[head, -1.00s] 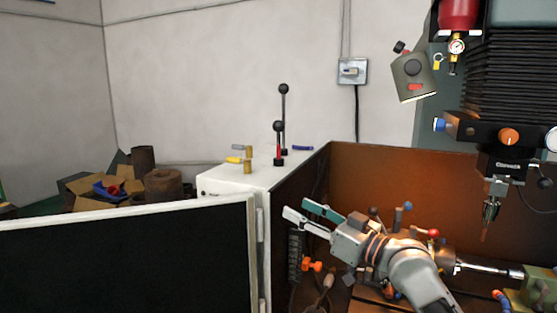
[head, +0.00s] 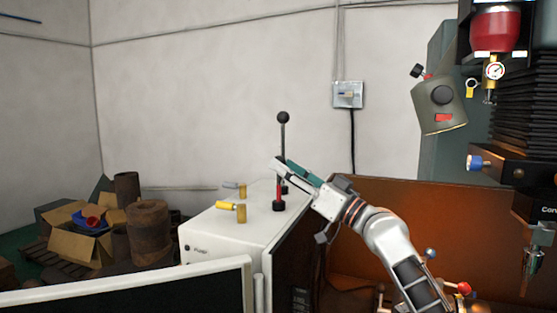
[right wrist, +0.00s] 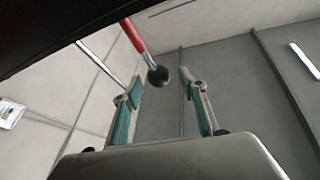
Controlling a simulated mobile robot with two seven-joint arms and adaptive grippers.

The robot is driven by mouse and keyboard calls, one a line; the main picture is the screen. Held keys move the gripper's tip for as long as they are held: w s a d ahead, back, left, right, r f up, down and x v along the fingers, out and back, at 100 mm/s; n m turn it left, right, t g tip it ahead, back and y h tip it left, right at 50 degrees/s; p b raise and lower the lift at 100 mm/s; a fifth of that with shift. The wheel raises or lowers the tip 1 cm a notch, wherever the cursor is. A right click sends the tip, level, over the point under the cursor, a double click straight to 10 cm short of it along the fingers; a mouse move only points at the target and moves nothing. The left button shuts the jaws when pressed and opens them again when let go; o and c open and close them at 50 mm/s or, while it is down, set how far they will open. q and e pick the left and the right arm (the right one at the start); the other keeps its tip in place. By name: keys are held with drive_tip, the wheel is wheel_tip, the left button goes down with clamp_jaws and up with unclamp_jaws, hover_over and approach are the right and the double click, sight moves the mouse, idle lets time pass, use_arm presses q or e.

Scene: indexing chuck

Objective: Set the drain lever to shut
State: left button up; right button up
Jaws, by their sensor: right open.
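Two upright levers stand on the white cabinet (head: 222,237). The red-shafted lever (head: 279,191) is nearer, and the taller black-knobbed lever (head: 283,118) is behind it. I cannot read which one is the drain lever. My right gripper (head: 282,167) is open in front of the red lever's upper part and hides its knob. In the right wrist view, that black knob (right wrist: 158,75) shows between the spread fingers, with no visible grip. My left gripper is out of view.
A brown panel (head: 400,215) rises right of the cabinet, beside my right arm. A dark, white-framed panel (head: 130,295) stands in front. The drilling machine's red canister (head: 494,30) and grey lamp (head: 440,105) hang at right. Boxes and rusty cylinders (head: 149,228) lie at left.

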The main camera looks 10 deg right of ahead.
sight(280, 187)
drive_tip(key=shift+x, duration=1.1)
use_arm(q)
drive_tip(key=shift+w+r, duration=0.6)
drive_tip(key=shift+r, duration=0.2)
use_arm(e)
drive_tip(key=shift+w+a+r, duration=0.1)
drive_tip(key=shift+w+a, duration=0.1)
drive_tip(key=shift+w, duration=0.15)
clamp_jaws()
wheel_tip(280, 187, down, 6)
drive_tip(key=b, duration=0.5)
drive_tip(key=shift+r, duration=0.1)
drive_tip(key=shift+a, duration=0.1)
unclamp_jaws()
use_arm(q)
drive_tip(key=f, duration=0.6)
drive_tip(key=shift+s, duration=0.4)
use_arm(e)
drive_tip(key=shift+r, duration=0.1)
